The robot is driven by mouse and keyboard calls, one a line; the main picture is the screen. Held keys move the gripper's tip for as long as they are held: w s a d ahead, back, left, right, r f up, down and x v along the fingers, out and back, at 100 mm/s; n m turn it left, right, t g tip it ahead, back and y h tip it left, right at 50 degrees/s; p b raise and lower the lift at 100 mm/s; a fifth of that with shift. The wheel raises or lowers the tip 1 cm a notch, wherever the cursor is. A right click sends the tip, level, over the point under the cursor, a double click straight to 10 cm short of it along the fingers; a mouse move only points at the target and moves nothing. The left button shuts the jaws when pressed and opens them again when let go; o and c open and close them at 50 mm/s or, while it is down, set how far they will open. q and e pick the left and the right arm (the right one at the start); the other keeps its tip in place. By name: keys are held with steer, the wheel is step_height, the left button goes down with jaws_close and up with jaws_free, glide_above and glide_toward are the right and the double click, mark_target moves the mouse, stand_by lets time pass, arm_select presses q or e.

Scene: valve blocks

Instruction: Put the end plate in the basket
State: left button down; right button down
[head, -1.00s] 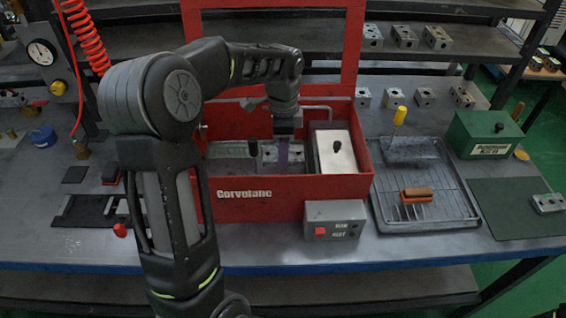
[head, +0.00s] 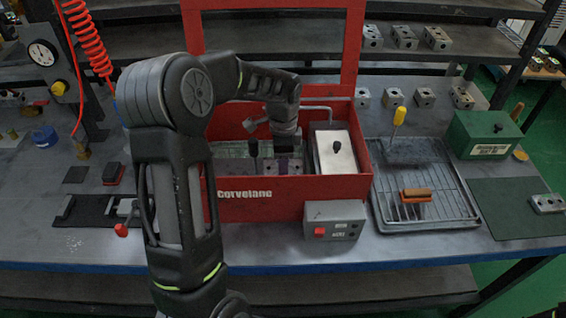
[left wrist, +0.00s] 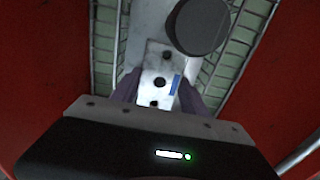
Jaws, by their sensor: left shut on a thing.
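My left gripper (head: 281,165) reaches down into the red washer box (head: 245,208). In the left wrist view its purple fingers (left wrist: 162,95) are shut on a grey metal plate (left wrist: 158,62) with dark holes and a blue mark, which I take to be the end plate. A wire mesh basket (head: 232,150) sits inside the box; its mesh (left wrist: 245,42) shows on both sides of the plate. A dark round knob (left wrist: 199,24) hides part of the view beyond the plate. I cannot tell whether the plate touches the basket floor. My right gripper is not in view.
A metal lid with a black knob (head: 335,155) covers the box's right part. A grey control box (head: 334,221) stands in front. A wire rack tray (head: 440,205) with an orange-brown brush (head: 415,195) lies to the right. A green case (head: 485,134) and several metal blocks stand behind.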

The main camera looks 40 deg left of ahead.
arm_select(q)
steer(key=shift+f, duration=0.15)
steer(key=c, duration=0.6)
jaws_free()
step_height(320, 180, up, 12)
steer(key=shift+r+b, duration=0.2)
steer(key=shift+b, duration=0.2)
